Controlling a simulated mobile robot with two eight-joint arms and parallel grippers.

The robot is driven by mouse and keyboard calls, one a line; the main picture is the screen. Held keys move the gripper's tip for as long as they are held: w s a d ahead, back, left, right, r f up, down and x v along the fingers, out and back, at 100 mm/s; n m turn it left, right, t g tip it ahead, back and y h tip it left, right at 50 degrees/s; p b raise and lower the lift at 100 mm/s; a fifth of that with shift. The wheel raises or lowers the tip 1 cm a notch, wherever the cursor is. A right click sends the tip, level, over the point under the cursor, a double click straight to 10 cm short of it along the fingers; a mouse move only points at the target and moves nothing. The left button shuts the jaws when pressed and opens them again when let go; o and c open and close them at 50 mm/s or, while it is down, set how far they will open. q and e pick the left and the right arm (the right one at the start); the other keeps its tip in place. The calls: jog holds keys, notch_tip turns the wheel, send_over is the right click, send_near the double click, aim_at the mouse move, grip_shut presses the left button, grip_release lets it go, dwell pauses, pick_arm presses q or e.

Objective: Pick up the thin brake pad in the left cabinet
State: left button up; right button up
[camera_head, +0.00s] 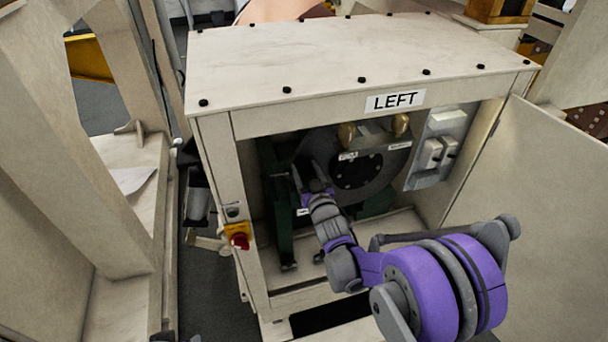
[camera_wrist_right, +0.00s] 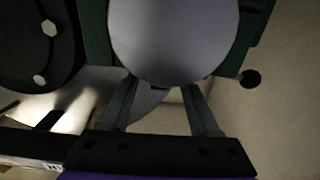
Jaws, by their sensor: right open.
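The left cabinet (camera_head: 350,55), a pale box with a "LEFT" label, stands open at the front. Inside it is a large dark disc (camera_head: 377,172) with small white labels and green brackets (camera_head: 281,220). My right gripper (camera_head: 304,174) reaches into the cabinet at the disc's left side. In the right wrist view its fingers (camera_wrist_right: 160,84) are apart, with nothing clearly held between them. Just beyond the fingertips is a smooth grey rounded face (camera_wrist_right: 175,40) between green parts. I cannot tell whether it is the thin brake pad. My left gripper is not in view.
The open cabinet door (camera_head: 550,200) stands to the right of my right arm. A red button on a yellow plate (camera_head: 239,240) is on the left front post. Grey switch boxes (camera_head: 437,152) are on the inner right wall. A pale frame (camera_head: 60,150) stands at left.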

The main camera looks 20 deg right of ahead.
grip_shut()
dwell(0.4)
jog(key=shift+r, duration=0.5)
notch_tip(320, 180, up, 6)
jog(key=s, duration=1.8)
jog(key=shift+d+b, duration=0.3)
jog(key=shift+b, duration=0.05)
